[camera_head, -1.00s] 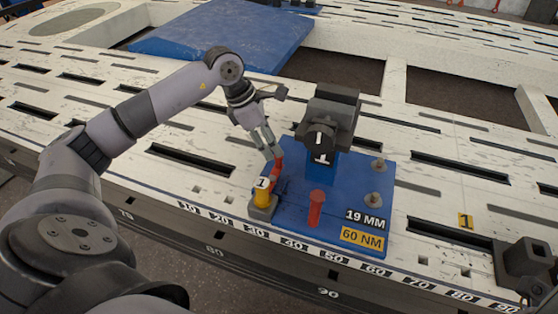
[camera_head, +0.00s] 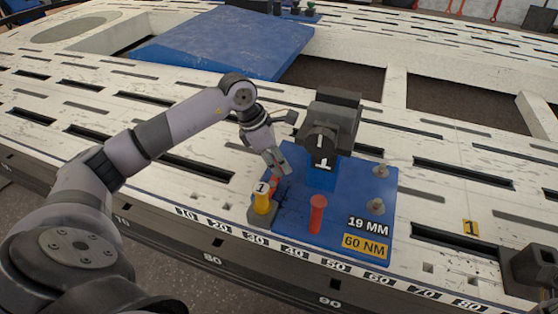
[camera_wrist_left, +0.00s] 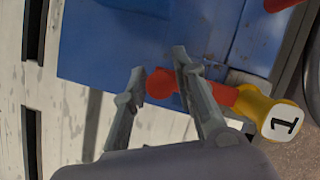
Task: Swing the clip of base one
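Base one is a blue plate (camera_head: 345,228) on the bench, with a dark clamp block marked 1 (camera_head: 330,125). At its near left corner stands a yellow pivot with a 1 on its cap (camera_head: 262,198). The red clip arm (camera_head: 274,182) runs from this pivot toward my left gripper (camera_head: 282,168), which partly hides it. In the left wrist view the red arm (camera_wrist_left: 222,94) joins the yellow cap (camera_wrist_left: 280,118). The left fingers (camera_wrist_left: 155,80) are apart, with the red arm's end between them and one finger crossing over it. My right gripper is out of view.
A red post (camera_head: 317,214) stands on the plate's near side, and two grey studs (camera_head: 378,188) on its right. A dark fixture (camera_head: 535,268) sits at the right edge. A larger blue panel (camera_head: 220,42) lies farther back on the slotted white bench (camera_head: 440,205).

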